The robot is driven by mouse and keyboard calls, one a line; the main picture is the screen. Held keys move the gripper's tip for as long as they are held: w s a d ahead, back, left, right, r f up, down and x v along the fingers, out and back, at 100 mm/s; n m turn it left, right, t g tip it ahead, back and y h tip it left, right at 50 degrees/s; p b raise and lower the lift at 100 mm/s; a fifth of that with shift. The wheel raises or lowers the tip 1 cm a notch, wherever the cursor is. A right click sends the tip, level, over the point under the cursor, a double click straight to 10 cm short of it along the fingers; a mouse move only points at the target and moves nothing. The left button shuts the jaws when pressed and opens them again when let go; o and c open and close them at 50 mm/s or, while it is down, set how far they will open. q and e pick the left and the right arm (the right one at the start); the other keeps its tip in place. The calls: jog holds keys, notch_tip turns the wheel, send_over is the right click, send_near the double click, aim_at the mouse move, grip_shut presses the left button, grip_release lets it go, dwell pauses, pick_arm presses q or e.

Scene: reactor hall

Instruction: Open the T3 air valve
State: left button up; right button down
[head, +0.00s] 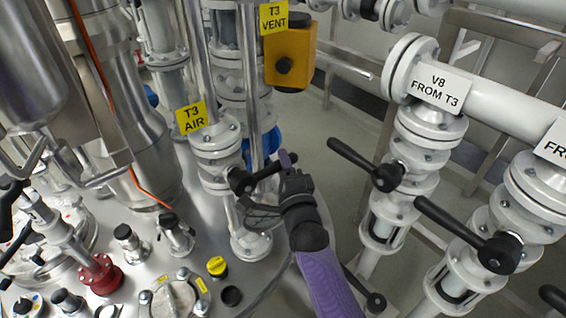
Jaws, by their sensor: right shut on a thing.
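The T3 air valve is the white flanged valve (216,158) under the yellow "T3 AIR" label (191,117), left of the picture's middle. Its black lever (243,182) sticks out to the right and slightly up from the valve body. My right gripper (268,183), black on a purple arm from below, is at this lever and shut on it. The fingers partly hide the lever's outer part. My left gripper is not in view.
A "T3 VENT" label (273,18) hangs above an orange box (291,52). To the right stand the "V8 FROM T3" pipe (500,98) and valves with black levers (362,160). Below is the steel vessel top with fittings, including a yellow cap (217,266).

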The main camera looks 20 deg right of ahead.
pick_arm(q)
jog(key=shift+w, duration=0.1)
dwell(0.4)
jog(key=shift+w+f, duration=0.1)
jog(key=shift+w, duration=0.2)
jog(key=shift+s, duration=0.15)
